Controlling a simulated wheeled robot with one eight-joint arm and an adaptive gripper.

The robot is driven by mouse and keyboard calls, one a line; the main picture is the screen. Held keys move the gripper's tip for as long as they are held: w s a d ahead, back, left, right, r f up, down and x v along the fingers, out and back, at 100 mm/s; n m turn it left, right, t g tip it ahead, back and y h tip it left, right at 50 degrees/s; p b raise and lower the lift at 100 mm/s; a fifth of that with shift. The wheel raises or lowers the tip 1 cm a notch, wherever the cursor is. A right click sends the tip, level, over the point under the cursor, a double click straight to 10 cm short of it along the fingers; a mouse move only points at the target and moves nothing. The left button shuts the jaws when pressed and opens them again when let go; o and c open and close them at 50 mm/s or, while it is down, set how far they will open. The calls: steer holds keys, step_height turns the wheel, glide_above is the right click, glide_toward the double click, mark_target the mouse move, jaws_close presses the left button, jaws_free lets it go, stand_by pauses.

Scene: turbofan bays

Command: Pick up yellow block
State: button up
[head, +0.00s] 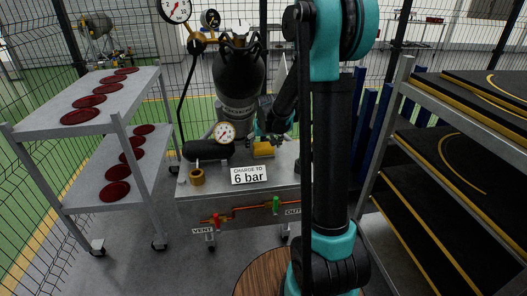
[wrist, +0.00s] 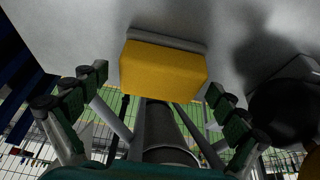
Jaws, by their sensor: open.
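The yellow block (head: 263,150) sits on the grey bench top, right of the pressure gauge and behind the "6 bar" sign. In the wrist view the yellow block (wrist: 163,71) is large and central, beyond my fingertips and between their lines. My gripper (wrist: 165,92) is open, one finger on each side of the picture, with nothing between the fingers. In the head view my gripper (head: 272,136) is small, close above the block and partly hidden by my arm. I cannot tell whether a finger touches the block.
A grey bench (head: 250,205) carries a black cylinder (head: 240,75), a gauge (head: 225,132), a brass ring (head: 197,177) and a "CHARGE TO 6 bar" sign (head: 248,175). A cart (head: 138,118) with dark red discs stands left. A rack (head: 398,100) with black panels stands right.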

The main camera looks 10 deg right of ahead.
mark_target(264, 145)
steer(key=shift+c, duration=0.6)
steer(key=c, duration=1.3)
steer(key=shift+r, duration=0.2)
steer(key=shift+r, duration=0.65)
step_height(264, 145, up, 6)
steer(key=shift+s+f, duration=0.1)
steer(key=s, duration=1.7)
steer(key=shift+s+f, duration=0.2)
steer(key=shift+s, duration=0.2)
